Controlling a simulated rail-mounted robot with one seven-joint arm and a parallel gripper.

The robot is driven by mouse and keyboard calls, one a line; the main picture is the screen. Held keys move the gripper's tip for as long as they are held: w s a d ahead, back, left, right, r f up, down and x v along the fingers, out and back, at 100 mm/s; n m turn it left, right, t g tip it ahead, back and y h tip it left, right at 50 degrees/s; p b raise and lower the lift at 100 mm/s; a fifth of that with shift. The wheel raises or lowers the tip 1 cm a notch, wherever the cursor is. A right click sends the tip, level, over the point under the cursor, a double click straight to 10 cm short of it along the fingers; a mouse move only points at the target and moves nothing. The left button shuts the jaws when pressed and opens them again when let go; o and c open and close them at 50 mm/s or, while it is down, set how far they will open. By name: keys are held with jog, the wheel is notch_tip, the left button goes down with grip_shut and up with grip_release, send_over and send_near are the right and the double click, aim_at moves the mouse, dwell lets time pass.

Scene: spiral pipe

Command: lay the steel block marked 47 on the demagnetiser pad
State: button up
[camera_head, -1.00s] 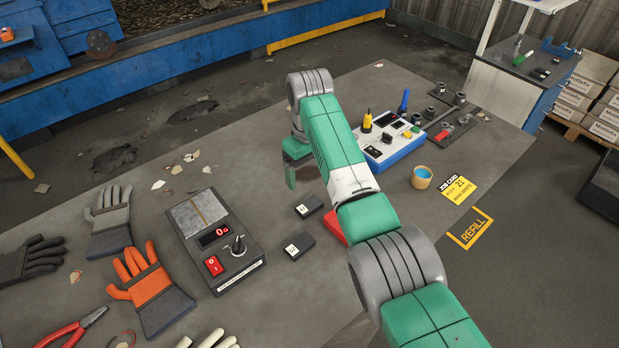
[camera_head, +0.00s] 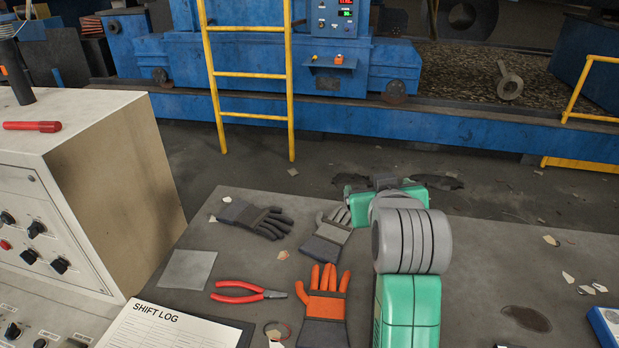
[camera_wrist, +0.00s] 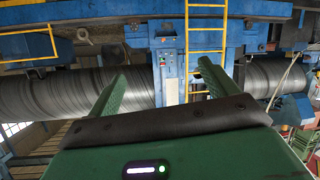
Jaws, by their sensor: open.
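My gripper (camera_wrist: 162,69) is open and empty in the wrist view, its two green fingers wide apart. It faces level towards the blue machine, with no block between the fingers. In the head view my green and grey arm reaches forward over the table, and its far end is too foreshortened to make out the fingers. The demagnetiser and its pad do not show in either current view. No block marked 47 can be made out; only a dark sliver shows at the bottom edge of the head view, too cut off to identify.
On the table (camera_head: 480,235) lie an orange glove (camera_head: 325,300), grey gloves (camera_head: 328,238), red pliers (camera_head: 245,292) and a grey plate (camera_head: 187,269). A shift log (camera_head: 165,328) and control cabinet (camera_head: 110,185) stand left. A blue-and-white box (camera_head: 607,325) is cut off at right.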

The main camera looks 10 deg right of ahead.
jog(key=s+a+r+n+t+y, duration=0.1)
jog(key=s+a+r+t, duration=0.25)
jog(key=a+r, duration=0.35)
jog(key=s+a+r+t+y, duration=0.1)
jog(key=s+a+r+t, duration=0.2)
jog(key=s+a+r, duration=0.35)
jog(key=s+a+r+t+y, duration=0.1)
jog(key=s+a+r+t, duration=0.1)
jog(key=s, duration=0.4)
jog(key=s+a+r+t, duration=0.3)
jog(key=s+a+r, duration=0.2)
jog(key=s+a, duration=0.1)
jog(key=shift+s+a+y, duration=0.4)
jog(key=shift+a, duration=0.25)
jog(key=shift+o, duration=0.4)
jog(key=shift+s+r+t, duration=0.1)
jog(key=shift+r+t, duration=0.1)
jog(key=shift+t, duration=0.05)
